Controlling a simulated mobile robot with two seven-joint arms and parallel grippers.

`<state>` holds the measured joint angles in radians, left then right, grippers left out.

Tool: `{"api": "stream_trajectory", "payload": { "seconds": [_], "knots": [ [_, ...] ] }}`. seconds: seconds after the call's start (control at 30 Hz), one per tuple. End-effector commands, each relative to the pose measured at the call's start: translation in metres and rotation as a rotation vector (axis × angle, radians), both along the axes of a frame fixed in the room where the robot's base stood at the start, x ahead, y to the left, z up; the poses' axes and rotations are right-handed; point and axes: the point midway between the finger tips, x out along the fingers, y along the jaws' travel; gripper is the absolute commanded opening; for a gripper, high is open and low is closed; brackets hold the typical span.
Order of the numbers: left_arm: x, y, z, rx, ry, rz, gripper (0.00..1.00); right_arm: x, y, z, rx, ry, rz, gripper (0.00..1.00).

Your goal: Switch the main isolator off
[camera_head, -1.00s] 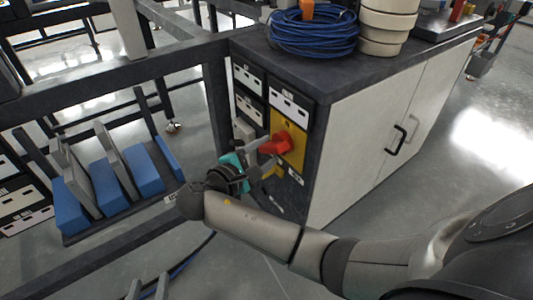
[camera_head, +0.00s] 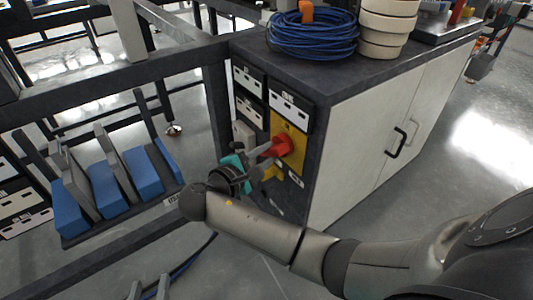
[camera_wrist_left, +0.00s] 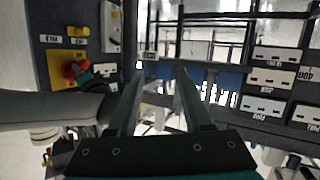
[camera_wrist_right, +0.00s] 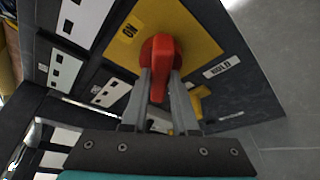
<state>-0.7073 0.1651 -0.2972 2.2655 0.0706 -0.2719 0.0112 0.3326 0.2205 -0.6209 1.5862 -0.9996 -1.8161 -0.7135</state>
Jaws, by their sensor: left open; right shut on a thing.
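The main isolator is a red rotary handle (camera_head: 280,146) on a yellow plate (camera_head: 290,130) on the cabinet's dark end panel. My right gripper (camera_head: 268,150) is shut on the red handle. In the right wrist view the handle (camera_wrist_right: 160,58) sits between the two fingertips (camera_wrist_right: 160,85), which hide part of it. An "ON" label (camera_wrist_right: 130,30) shows on the plate. The left wrist view shows the red handle (camera_wrist_left: 76,72) at left, with my right arm beside it. My left gripper (camera_head: 149,289) is open and empty, low at the left; its fingers (camera_wrist_left: 158,75) are spread.
A yellow part (camera_head: 268,172) and a "HOLD" label (camera_wrist_right: 222,66) are below the isolator. The cabinet top (camera_head: 340,72) carries a blue cable coil (camera_head: 312,38) and pale rings (camera_head: 385,25). A dark frame with blue-padded slots (camera_head: 105,188) stands left. Open floor lies in front.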

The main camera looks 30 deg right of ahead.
Motion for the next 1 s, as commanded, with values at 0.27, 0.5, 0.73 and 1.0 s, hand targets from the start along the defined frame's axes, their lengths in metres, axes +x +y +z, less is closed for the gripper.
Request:
{"api": "stream_trajectory", "payload": {
  "seconds": [0.27, 0.5, 0.73, 1.0],
  "knots": [
    [0.0, 0.0, 0.0, 0.0, 0.001, 0.0, 0.5, 0.0, 0.0, 0.0, 0.0, 0.001, 0.0, 0.0],
    [-0.001, 0.001, -0.002, 0.013, 0.023, -0.001, 0.5, -0.001, 0.0, -0.001, 0.002, -0.024, 0.0, 0.0],
    [0.002, 0.011, -0.004, 0.066, 0.101, 0.005, 0.5, -0.002, 0.0, -0.001, 0.012, -0.137, -0.001, 0.0],
    [0.001, 0.012, -0.009, 0.077, 0.124, 0.004, 0.5, -0.002, 0.0, -0.005, 0.03, -0.353, -0.002, 0.0]
  ]
}}
